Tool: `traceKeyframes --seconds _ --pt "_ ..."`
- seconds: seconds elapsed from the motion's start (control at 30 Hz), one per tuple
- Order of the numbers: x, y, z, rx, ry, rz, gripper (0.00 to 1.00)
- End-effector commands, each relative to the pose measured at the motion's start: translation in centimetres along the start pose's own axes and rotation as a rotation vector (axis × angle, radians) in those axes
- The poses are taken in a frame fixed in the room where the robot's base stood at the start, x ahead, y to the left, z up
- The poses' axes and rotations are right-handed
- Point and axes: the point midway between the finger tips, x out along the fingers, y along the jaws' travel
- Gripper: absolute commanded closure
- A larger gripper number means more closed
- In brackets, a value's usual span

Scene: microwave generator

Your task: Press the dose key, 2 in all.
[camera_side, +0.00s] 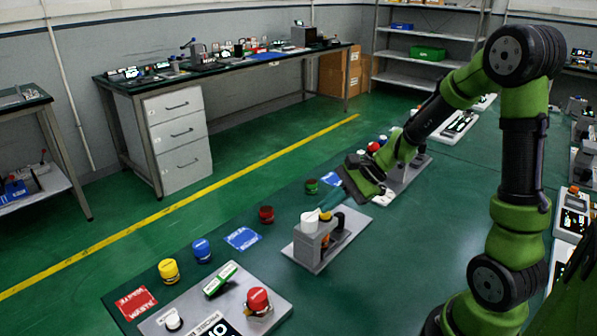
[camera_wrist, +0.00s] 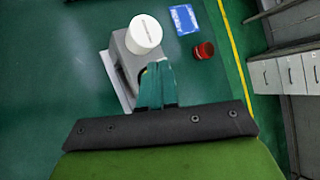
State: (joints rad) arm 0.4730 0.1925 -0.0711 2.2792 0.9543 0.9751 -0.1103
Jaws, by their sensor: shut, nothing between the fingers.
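A grey stand (camera_side: 308,246) on a light plate carries a white round cap (camera_side: 309,221) on top, with a yellow-orange part beside it. In the wrist view the white cap (camera_wrist: 144,34) bears a small dark line of lettering too small to read. I cannot tell from lettering which part is the dose key. My gripper (camera_side: 328,207) is shut and empty, its teal fingers pointing down at the stand, just right of the white cap. In the wrist view the fingertips (camera_wrist: 158,66) overlap the grey stand (camera_wrist: 122,50); whether they touch it is unclear.
Yellow (camera_side: 168,270), blue (camera_side: 201,250), dark red (camera_side: 266,214) and green (camera_side: 312,186) round pieces line the bench's left edge.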

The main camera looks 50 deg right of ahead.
Motion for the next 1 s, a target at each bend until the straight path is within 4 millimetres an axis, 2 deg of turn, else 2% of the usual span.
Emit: traceKeyframes --seconds 0.47,1.0 --pt "0.1 0.1 -0.1 0.000 0.001 0.001 1.00" --pt "-1.2 -0.8 0.8 -0.001 0.001 0.000 1.00"
